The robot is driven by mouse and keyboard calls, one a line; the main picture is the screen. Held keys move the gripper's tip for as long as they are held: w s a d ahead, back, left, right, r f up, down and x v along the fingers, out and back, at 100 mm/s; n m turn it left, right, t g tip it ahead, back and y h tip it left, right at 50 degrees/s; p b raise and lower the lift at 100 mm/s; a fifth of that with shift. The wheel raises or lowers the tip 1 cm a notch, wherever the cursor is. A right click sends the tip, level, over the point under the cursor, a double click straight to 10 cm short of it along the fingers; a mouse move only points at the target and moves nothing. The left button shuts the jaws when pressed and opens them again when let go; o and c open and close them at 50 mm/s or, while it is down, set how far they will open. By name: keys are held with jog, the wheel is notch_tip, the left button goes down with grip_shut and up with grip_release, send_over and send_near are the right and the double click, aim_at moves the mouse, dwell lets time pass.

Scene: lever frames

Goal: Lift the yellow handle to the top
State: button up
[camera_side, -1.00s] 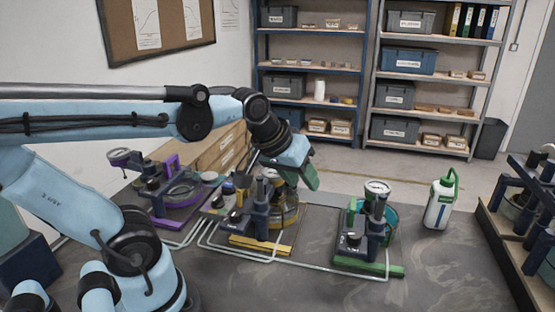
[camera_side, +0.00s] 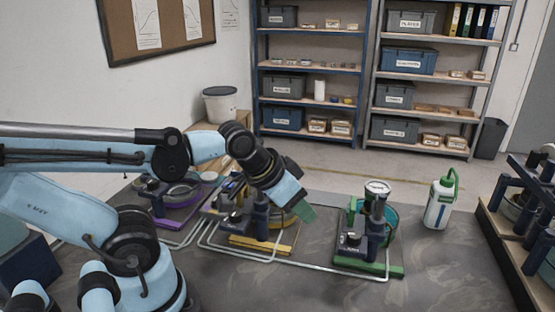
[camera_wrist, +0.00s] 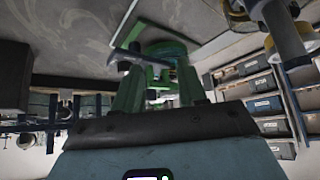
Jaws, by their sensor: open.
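The yellow device stands mid-table in the side view on a yellow base strip (camera_side: 263,245), with a dark blue post. My arm covers its upper part, so the yellow handle cannot be made out clearly. In the wrist view, yellow parts (camera_wrist: 284,32) of a device show at the top right edge. My gripper (camera_side: 306,213) has green fingers and points down to the right, in front of or beside the right side of the yellow device; contact cannot be told. In the wrist view my gripper (camera_wrist: 162,75) has its fingers apart, with the green device (camera_wrist: 165,48) beyond them.
The purple device (camera_side: 177,207) stands left and the green device (camera_side: 368,228) right, each with a post. Pale pipes join the devices along the table. A white bottle with green top (camera_side: 440,200) and a dark rack (camera_side: 525,215) are farther right. Bare table lies in front.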

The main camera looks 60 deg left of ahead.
jog(key=shift+c, duration=0.3)
notch_tip(320, 180, up, 16)
jog(key=n+g, duration=0.7)
jog(key=n, duration=0.2)
send_over(248, 206)
jog(key=a, duration=0.2)
notch_tip(248, 206, down, 4)
jog(key=shift+s+f, duration=0.1)
jog(key=shift+f, duration=6.4)
jog(key=shift+c, duration=0.3)
grip_shut()
